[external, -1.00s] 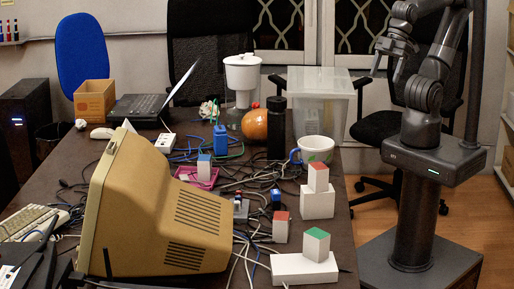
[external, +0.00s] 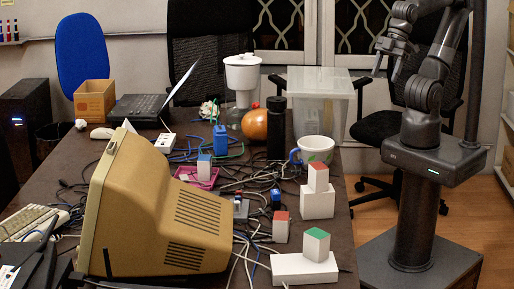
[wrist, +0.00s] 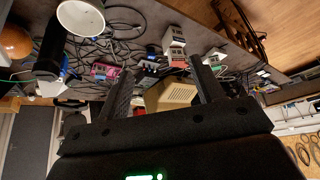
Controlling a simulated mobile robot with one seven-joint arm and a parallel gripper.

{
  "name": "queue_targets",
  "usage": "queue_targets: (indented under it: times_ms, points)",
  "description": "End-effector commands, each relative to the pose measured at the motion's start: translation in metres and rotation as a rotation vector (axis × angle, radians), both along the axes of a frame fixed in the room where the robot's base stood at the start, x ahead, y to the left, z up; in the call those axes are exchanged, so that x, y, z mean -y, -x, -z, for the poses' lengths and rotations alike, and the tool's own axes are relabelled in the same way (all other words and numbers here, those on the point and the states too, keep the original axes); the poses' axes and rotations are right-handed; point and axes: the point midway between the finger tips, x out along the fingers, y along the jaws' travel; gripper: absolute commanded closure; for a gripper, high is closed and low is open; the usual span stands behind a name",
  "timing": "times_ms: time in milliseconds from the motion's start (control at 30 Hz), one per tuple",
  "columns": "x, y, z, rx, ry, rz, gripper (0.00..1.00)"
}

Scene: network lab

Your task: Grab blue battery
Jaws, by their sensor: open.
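Several blue things lie on the table, and I cannot tell for sure which one is the battery. A white block with a blue top (external: 204,167) stands upright by the pink tray in the external view. A small blue cube (external: 276,199) sits among the cables, right of it. A larger blue object (external: 220,140) stands farther back near the orange pumpkin. My gripper (external: 386,74) is open and empty, raised beyond the table's right side and apart from all of these. In the wrist view my gripper's fingers (wrist: 163,68) are spread, with the table behind them.
A beige monitor (external: 165,210) fills the near left of the table. White blocks with red tops (external: 318,178) and a green top (external: 316,245) line the right edge. A white mug (external: 316,150), black bottle (external: 276,128) and clear bin (external: 320,100) stand farther back. Cables cover the middle.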

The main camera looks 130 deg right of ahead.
Motion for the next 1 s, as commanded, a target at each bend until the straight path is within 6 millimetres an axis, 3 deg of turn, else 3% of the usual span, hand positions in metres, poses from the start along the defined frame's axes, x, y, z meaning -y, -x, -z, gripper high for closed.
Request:
queue_targets:
  times_ms: [267, 433, 767, 1000]
  points:
    - [0.000, -0.001, 0.000, -0.001, 0.000, 0.001, 0.42]
    - [0.002, -0.019, -0.006, -0.026, -0.010, 0.023, 0.42]
    - [0.013, -0.105, -0.013, -0.131, -0.053, 0.131, 0.42]
    - [0.025, -0.175, 0.003, -0.208, -0.080, 0.217, 0.42]
